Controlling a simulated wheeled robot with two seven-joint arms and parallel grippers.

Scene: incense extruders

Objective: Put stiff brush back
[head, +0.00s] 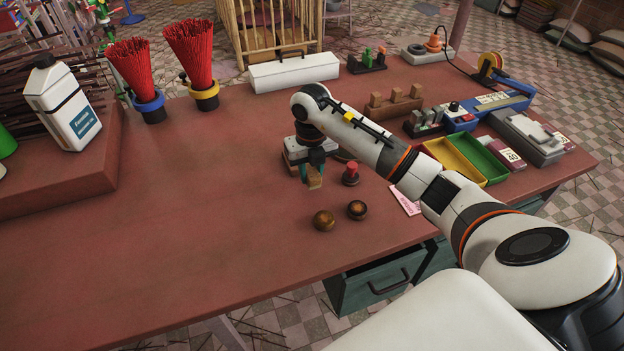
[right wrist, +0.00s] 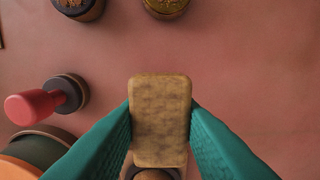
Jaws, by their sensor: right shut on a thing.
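My right gripper (head: 312,176) is shut on a small tan block-shaped thing (right wrist: 160,120), which I take to be the stiff brush. It sits between the teal fingers in the right wrist view, with a rounded brown part at the lower edge. In the head view, the brush (head: 314,183) shows at the fingertips, low over the table; I cannot tell whether it touches the surface. My left gripper is not in view. No place for the brush can be made out for certain.
A red-handled stamp (head: 350,173) stands close beside the gripper. Two round brown knobs (head: 324,220) (head: 357,209) lie nearer the front edge. A brown wooden rack (head: 393,106) and yellow and green trays (head: 455,160) are to the right. The table's left middle (head: 190,210) is clear.

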